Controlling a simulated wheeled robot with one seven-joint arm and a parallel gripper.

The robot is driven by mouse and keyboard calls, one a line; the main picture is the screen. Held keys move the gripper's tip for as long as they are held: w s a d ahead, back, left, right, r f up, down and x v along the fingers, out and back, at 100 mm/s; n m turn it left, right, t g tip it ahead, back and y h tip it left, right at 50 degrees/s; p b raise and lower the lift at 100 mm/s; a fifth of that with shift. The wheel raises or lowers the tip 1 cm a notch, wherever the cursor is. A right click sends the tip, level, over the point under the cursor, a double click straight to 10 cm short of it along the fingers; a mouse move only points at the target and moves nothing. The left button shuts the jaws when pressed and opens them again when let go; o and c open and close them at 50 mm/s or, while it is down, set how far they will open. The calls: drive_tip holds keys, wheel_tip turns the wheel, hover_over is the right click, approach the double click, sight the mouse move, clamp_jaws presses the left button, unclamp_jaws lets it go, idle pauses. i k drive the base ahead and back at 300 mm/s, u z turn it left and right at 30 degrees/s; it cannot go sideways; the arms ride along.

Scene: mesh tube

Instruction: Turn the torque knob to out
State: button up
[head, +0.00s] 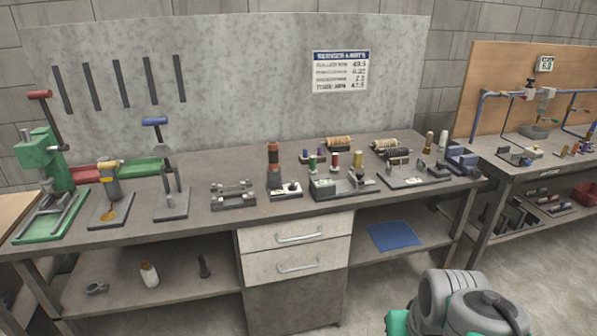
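No torque knob can be told for certain at this size. A dark base (285,192) on the workbench carries an orange-brown column (273,160) and a small pale round part that may be a knob; its setting cannot be read. To its right is a grey fixture (343,189) with small coloured spools standing at it. Further right is a flat dark fixture (413,180) with small parts on top. My gripper is not in view; only a grey and green part of my arm shows at the bottom right, apart from the bench.
The workbench (215,222) has a green press (45,160) and two lever stands at the left, and a blue-topped device (463,159) at the right. Drawers (297,235) are below. A second bench (545,175) stands at the right. Grey floor is open in front.

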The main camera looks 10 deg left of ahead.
sight(292, 188)
drive_tip(key=i, duration=2)
drive_tip(key=u, duration=3.4)
